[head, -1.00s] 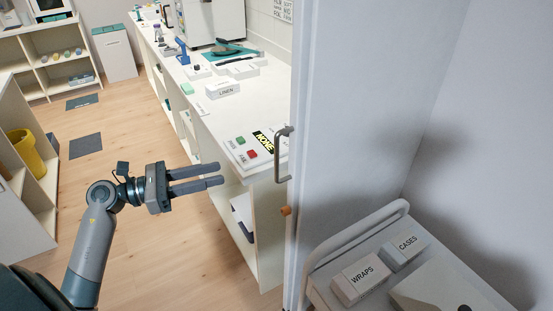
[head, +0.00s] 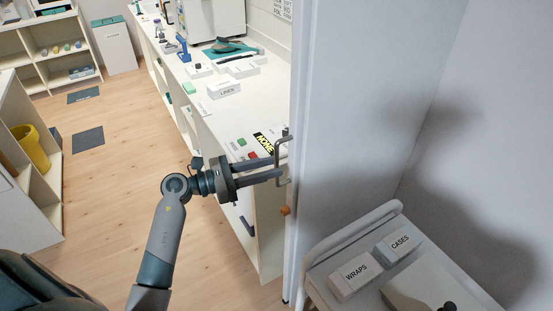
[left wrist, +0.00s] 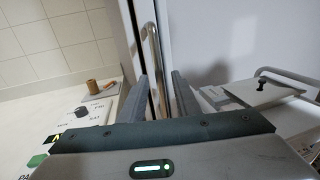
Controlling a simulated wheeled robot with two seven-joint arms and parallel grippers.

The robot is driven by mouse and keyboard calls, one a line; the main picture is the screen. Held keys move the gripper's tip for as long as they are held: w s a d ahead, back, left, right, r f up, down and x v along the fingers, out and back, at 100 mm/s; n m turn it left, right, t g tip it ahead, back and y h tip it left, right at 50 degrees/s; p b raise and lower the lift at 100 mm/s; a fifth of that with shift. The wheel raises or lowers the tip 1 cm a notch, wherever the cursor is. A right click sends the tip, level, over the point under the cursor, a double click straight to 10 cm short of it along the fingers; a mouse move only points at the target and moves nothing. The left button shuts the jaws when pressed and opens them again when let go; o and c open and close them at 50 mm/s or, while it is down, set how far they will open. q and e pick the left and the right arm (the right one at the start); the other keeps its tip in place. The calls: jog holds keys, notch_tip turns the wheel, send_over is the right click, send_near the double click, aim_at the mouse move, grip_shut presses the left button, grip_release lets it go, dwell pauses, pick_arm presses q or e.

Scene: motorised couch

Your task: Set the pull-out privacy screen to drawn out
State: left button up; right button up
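The privacy screen (head: 350,110) is a tall pale panel standing at the end of the white counter. A metal bar handle (head: 277,150) sits on its near left edge; the bar also shows in the left wrist view (left wrist: 155,60). My left gripper (head: 280,167) is at the handle, its two fingers reaching in from the left. In the left wrist view the upright bar stands between the open fingers (left wrist: 158,95), with gaps visible on both sides. A small orange piece (head: 285,211) is on the panel's edge below the handle. My right gripper is not in view.
The counter (head: 215,115) holds a LINEN box (head: 224,89), red and green buttons and a HOME label (head: 263,142). A white trolley (head: 330,255) with WRAPS (head: 356,272) and CASES (head: 398,243) boxes stands at the lower right. The wooden floor (head: 110,190) at left is open.

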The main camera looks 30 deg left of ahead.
pick_arm(q)
jog(key=shift+p+x, duration=0.4)
jog(key=shift+x, duration=0.95)
grip_shut()
jog(key=shift+s+f, duration=0.1)
